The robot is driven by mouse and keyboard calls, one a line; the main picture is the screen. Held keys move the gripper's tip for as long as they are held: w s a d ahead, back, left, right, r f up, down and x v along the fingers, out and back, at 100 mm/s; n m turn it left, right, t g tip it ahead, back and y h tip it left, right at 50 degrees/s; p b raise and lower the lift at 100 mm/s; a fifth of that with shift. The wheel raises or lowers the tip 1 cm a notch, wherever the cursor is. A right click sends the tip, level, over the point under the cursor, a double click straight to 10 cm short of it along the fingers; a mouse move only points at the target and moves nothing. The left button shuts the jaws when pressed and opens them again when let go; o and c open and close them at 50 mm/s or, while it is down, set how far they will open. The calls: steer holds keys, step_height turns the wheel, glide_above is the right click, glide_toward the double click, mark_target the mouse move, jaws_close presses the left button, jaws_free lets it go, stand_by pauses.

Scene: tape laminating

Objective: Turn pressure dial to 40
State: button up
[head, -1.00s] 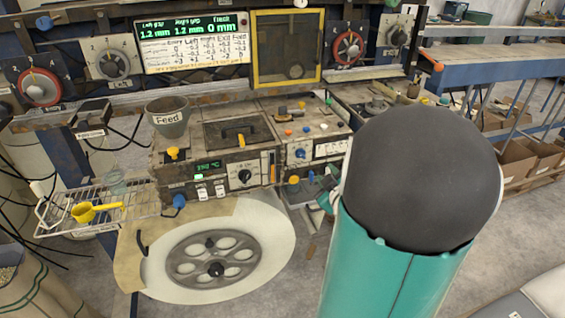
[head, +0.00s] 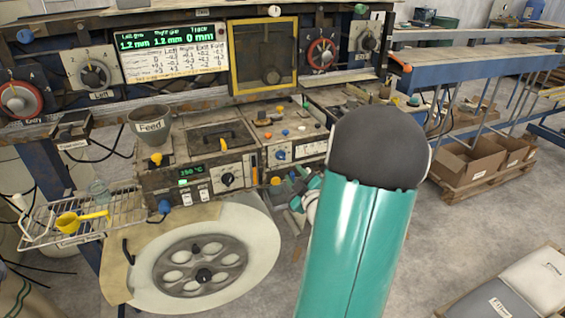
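No label that I can read says pressure, so I cannot tell for sure which control is the pressure dial. The middle machine box (head: 270,128) has a small dark blue knob (head: 281,155) beside a white scale panel (head: 309,149). The oven box to its left has a black-pointer dial (head: 228,180) and a green display (head: 192,170) reading about 250 °C. My gripper (head: 298,193) is at the teal and white end of my arm, low in front of the middle box. My large teal arm link partly covers that area. Its fingers are too small and hidden to read.
A large white reel (head: 247,258) stands in front of the oven box. A wire rack (head: 125,206) holds a yellow scoop (head: 75,221) at left. Red dials (head: 321,54) and a yellow frame (head: 233,58) line the upper panel. Cardboard boxes (head: 465,165) sit at right.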

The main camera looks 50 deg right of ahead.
mark_target(283, 158)
steer(key=x, duration=0.8)
steer(key=shift+w, duration=0.2)
steer(key=shift+c, duration=0.4)
jaws_close()
